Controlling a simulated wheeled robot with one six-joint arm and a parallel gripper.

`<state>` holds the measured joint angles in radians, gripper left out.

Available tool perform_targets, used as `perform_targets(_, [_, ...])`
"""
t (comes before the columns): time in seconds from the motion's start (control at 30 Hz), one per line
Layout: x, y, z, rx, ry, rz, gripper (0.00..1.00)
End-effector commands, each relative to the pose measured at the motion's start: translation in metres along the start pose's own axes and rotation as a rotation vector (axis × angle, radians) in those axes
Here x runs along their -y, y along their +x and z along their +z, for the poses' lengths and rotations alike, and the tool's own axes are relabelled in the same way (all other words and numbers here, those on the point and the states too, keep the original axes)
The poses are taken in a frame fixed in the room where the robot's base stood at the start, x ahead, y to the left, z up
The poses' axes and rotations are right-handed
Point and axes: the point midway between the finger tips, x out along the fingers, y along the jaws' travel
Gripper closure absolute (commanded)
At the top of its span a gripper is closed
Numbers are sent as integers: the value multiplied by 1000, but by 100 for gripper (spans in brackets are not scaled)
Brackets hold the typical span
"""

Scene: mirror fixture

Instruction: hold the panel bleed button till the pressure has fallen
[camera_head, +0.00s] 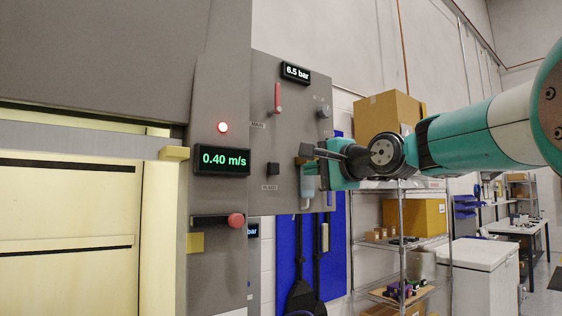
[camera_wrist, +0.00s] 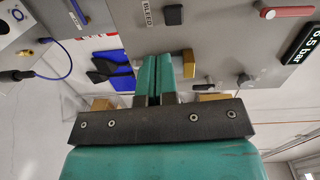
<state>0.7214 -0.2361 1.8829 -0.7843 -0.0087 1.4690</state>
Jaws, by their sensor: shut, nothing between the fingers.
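The bleed button is a small black square (camera_head: 272,169) low on the grey panel (camera_head: 290,125), above a BLEED label. It also shows at the top of the wrist view (camera_wrist: 173,14), beside its label. The pressure display (camera_head: 296,72) on the panel's top reads 6.5 bar; it is at the right edge in the wrist view (camera_wrist: 303,42). My gripper (camera_head: 311,169) is right of the button in the head view, apart from it. In the wrist view its teal fingers (camera_wrist: 154,58) are together and empty, below the button in the picture.
A red lever (camera_head: 278,97) and a small knob (camera_head: 323,111) are on the panel. A brass-coloured fitting (camera_wrist: 189,62) is close beside my fingertips. Left of the panel are a lit red lamp (camera_head: 222,127), a 0.40 m/s display (camera_head: 222,160) and a red mushroom button (camera_head: 236,220).

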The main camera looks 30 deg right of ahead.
Motion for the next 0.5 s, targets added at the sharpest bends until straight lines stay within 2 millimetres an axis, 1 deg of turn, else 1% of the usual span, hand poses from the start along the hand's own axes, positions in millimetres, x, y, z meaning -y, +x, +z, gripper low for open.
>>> perform_targets(0.03, [10, -3, -9, -20, 23, -24, 100])
perform_targets(0.1, [16, -6, -14, -31, 44, -44, 100])
perform_targets(0.4, [16, -5, -14, -31, 50, -47, 100])
perform_targets(0.5, [17, -1, -14, -29, 51, -45, 100])
